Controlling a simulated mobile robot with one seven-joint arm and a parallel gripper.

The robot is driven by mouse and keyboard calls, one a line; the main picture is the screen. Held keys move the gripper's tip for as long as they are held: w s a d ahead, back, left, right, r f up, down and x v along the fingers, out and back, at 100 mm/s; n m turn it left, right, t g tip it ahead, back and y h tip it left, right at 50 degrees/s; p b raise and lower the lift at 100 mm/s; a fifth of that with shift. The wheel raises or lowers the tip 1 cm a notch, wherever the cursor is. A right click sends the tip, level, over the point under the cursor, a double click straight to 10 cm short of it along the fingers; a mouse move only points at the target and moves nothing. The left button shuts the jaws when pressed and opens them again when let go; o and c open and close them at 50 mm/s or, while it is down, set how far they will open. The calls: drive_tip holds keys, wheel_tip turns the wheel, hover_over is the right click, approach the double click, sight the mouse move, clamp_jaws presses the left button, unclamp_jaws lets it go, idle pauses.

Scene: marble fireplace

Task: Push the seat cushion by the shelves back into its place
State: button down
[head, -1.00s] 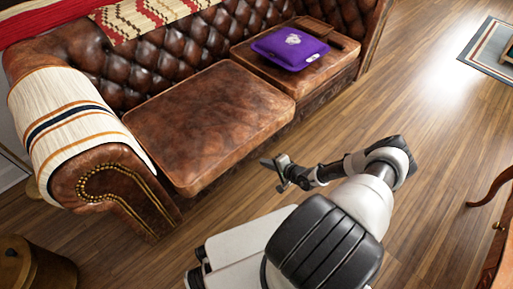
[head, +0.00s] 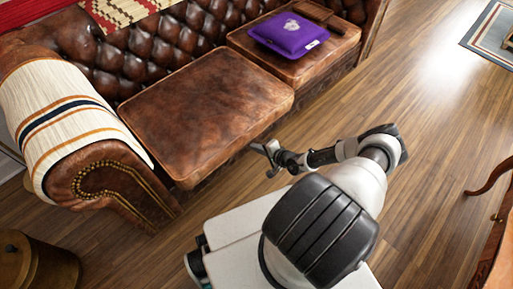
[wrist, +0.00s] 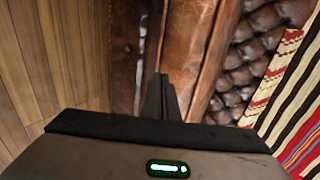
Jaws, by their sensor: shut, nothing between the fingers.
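A brown leather sofa (head: 115,190) has two seat cushions. The left seat cushion (head: 205,112) is large and its front edge appears to jut out past the sofa base. The right seat cushion (head: 325,58) bears a purple pillow (head: 290,34). No shelves show clearly. My gripper (head: 268,158) is in front of the left cushion, low near its front edge; it looks apart from it, though contact is hard to judge. In the wrist view my gripper (wrist: 160,98) is shut and empty, pointing along brown leather (wrist: 188,50).
A striped throw (head: 60,115) covers the left sofa arm. A round wooden stool or barrel (head: 38,262) stands at lower left. Wooden furniture (head: 495,240) stands at right. The wood floor (head: 430,130) right of my arm is clear up to a rug (head: 490,45).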

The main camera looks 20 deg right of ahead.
sight(247, 142)
drive_tip(key=shift+w+a+p, duration=0.15)
drive_tip(key=shift+w+a, duration=0.1)
drive_tip(key=shift+w, duration=0.45)
drive_tip(key=shift+w+a+p, duration=0.15)
drive_tip(key=shift+w+a, duration=0.1)
drive_tip(key=shift+w, duration=0.4)
drive_tip(key=shift+w, duration=0.1)
drive_tip(key=shift+s+d+p, duration=0.3)
drive_tip(key=shift+s+p, duration=0.3)
drive_tip(key=shift+s, duration=0.25)
drive_tip(key=shift+s+d+p, duration=0.25)
drive_tip(key=shift+s+p, duration=0.3)
drive_tip(key=shift+s, duration=0.25)
